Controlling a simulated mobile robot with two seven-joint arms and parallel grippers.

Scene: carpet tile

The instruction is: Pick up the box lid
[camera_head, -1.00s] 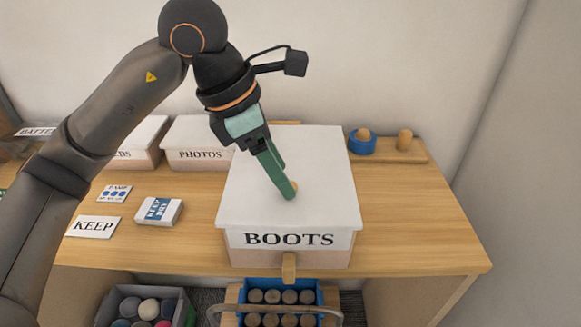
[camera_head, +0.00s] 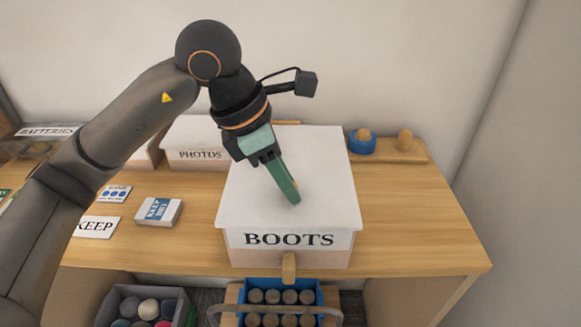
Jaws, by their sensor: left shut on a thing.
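The box lid (camera_head: 312,160) is a white, flat-topped cover on the box labelled BOOTS (camera_head: 289,240) in the head view. It sits level on the box, with no visible gap beneath it. My left gripper (camera_head: 293,196) comes down from the upper left with its green fingers at the middle of the lid's top. It is shut on the lid's small wooden knob, which the fingers almost fully hide. My right gripper is not in view.
A box labelled PHOTOS (camera_head: 200,155) stands behind to the left. KEEP cards (camera_head: 97,227) and a card stack (camera_head: 158,211) lie left of the box. A wooden board (camera_head: 395,150) with a blue ring (camera_head: 362,146) is at the back right. The table's right side is clear.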

